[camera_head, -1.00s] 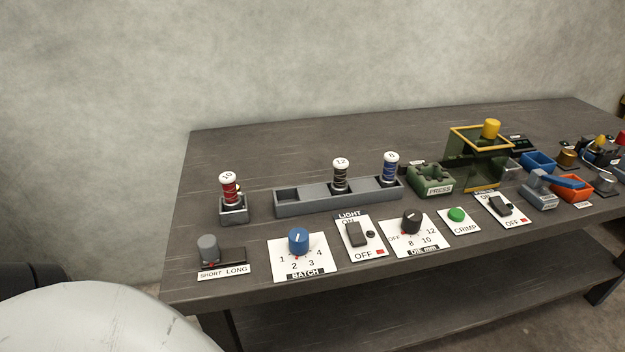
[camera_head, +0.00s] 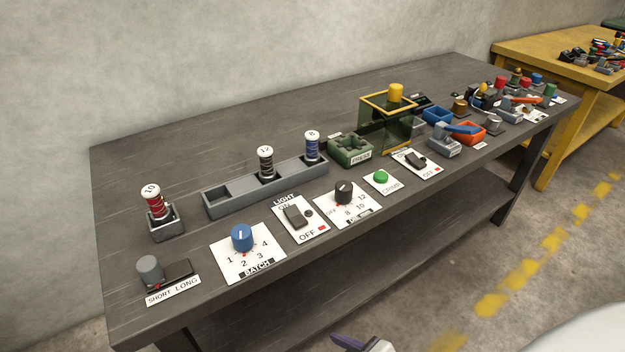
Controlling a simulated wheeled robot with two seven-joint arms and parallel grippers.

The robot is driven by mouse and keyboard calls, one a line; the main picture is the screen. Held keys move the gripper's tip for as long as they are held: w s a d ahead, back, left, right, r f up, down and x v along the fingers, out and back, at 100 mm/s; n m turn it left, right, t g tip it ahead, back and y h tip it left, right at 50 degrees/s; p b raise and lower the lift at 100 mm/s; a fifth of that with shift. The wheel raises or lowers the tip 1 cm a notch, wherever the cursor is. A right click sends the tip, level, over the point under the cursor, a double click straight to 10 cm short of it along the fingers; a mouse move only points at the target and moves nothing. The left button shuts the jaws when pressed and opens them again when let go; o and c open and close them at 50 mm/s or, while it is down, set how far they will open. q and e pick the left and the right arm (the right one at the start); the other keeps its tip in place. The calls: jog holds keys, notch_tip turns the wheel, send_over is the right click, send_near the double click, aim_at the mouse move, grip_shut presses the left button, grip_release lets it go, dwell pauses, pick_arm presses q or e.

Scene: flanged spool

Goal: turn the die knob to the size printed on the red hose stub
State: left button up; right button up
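The red hose stub (camera_head: 156,205) stands upright in a grey holder (camera_head: 166,230) at the left of the bench, with "10" printed on its white top. The black die knob (camera_head: 344,192) sits on a white plate (camera_head: 362,206) near the front edge. Its marks include 8, 10 and 12, with an OFF mark at the left. A small red mark shows at the knob's lower left; I cannot tell its setting surely. A small dark and purple piece at the bottom edge may be part of my arm.
Beside the die knob are the light switch (camera_head: 296,216) and green crimp button (camera_head: 381,177). The blue batch knob (camera_head: 241,237) is further left. A grey rack (camera_head: 219,201) holds the 12 and 8 stubs. The press (camera_head: 386,125) stands behind. A yellow table (camera_head: 555,60) is at the right.

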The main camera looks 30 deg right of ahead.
jog(key=w+d+r+n+t+p, duration=0.1)
jog(key=w+r+t, duration=0.3)
jog(key=r, duration=0.5)
jog(key=w+d+r+n+t+h+p, duration=0.1)
jog(key=w+r+n, duration=0.1)
jog(key=w+r, duration=0.55)
jog(key=w+d+r+n+t+p, duration=0.1)
jog(key=w+r+t, duration=0.25)
jog(key=r, duration=0.65)
jog(key=w+a+r+n+t+y, duration=0.25)
jog(key=a+r+n+y, duration=0.3)
jog(key=r, duration=0.35)
jog(key=s+a+r+n+g+y, duration=0.1)
jog(key=a+r+n+g+y, duration=0.4)
jog(key=a+n+y, duration=0.5)
jog(key=n+g+h+p, duration=0.2)
jog(key=n+g+h, duration=0.85)
jog(key=h, duration=0.75)
send_near(345, 185)
jog(key=x, duration=1)
jog(key=shift+f+p, duration=0.1)
jog(key=shift+p, duration=0.25)
